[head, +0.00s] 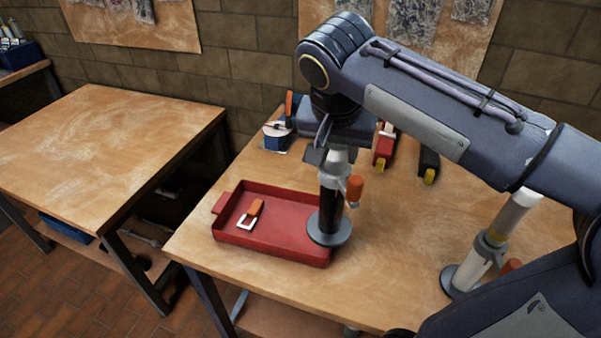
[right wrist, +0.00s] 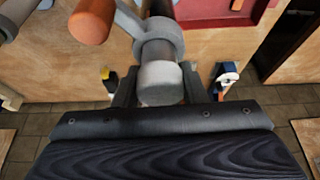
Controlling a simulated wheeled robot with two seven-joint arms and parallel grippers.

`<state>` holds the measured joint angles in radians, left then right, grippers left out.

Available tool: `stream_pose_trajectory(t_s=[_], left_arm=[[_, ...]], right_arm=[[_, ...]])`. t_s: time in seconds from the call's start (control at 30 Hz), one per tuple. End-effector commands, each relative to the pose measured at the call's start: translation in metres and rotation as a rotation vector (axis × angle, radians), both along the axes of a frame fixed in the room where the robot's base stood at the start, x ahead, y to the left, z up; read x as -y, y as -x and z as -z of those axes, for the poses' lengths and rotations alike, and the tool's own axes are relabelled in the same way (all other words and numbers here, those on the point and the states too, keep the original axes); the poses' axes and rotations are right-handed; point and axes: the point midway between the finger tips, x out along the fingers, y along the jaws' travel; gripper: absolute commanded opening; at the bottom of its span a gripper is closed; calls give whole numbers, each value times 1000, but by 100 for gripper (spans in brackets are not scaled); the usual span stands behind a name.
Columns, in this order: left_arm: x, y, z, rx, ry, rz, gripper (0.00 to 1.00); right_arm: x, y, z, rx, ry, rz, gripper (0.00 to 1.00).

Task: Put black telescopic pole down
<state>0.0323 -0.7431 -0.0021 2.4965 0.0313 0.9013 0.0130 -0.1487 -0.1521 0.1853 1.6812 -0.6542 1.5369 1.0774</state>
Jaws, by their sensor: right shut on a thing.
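The black telescopic pole (head: 329,206) stands upright on a round grey base, with a grey clamp and an orange knob near its upper end. My right gripper (head: 333,152) is above it and shut on its pale top. In the right wrist view the pole's pale top (right wrist: 160,80) is between the two dark fingers, with the orange knob at upper left. In the head view the base overlaps the right end of the red tray (head: 285,250); I cannot tell whether it touches anything below. My left gripper is not in view.
A white pole (head: 494,245) with a round base stands at the right of the table. An orange and white item (head: 250,214) lies in the tray. Red (head: 384,150) and black (head: 428,162) tools lie behind. Bare tabletop (head: 390,230) shows between the poles.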

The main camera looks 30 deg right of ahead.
Motion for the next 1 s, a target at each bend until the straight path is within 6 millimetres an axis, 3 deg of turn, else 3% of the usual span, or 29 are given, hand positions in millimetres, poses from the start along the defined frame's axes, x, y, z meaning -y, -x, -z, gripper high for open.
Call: stream_pose_trajectory(t_s=[0.2, 0.43, 0.8, 1.0], left_arm=[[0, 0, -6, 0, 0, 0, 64], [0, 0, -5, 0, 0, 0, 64], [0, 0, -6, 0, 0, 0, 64], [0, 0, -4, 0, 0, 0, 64]], right_arm=[[-3, -44, 18, -3, 0, 0, 0], [-4, -73, 54, 0, 0, 1, 0], [-5, -95, 84, -1, 1, 0, 0], [-5, -94, 106, 2, 0, 1, 0]])
